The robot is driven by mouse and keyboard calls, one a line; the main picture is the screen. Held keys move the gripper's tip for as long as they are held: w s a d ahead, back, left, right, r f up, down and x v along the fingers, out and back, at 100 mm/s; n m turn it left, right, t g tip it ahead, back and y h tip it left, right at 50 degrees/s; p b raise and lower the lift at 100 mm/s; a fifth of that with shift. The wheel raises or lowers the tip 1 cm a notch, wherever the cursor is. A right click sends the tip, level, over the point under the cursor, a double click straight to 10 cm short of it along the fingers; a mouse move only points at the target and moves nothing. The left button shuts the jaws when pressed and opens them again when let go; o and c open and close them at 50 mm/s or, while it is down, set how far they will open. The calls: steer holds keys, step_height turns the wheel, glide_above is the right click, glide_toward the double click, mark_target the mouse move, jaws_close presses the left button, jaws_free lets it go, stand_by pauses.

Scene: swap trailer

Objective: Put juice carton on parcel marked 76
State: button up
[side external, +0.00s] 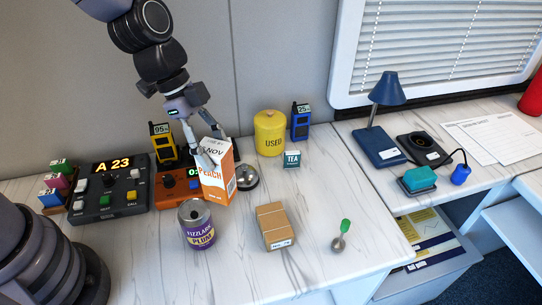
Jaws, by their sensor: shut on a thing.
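The juice carton (217,181), orange and white and marked PEACH, stands nearly upright left of the middle in the side external view. My gripper (207,154) reaches down from above and is shut on the carton's upper part. I cannot tell whether the carton's base touches the table. The parcel (274,225), a small brown box with a pale label on its front, lies on the table to the right of and nearer than the carton. Its label is too small to read surely. Nothing lies on its top.
A purple plum can (197,226) stands left of the parcel. Control boxes (109,190) fill the left. The table's front right is mostly clear.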

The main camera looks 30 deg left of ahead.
steer(key=w+d+f+m, duration=0.1)
steer(key=w+d+f, duration=0.2)
steer(key=f, duration=0.3)
steer(key=w+d+f+m, duration=0.1)
steer(key=w+d+f, duration=0.2)
steer(key=f, duration=0.3)
steer(key=shift+w+d+g, duration=0.4)
steer(key=shift+w, duration=0.25)
steer(key=shift+f, duration=0.2)
steer(key=o, duration=1.2)
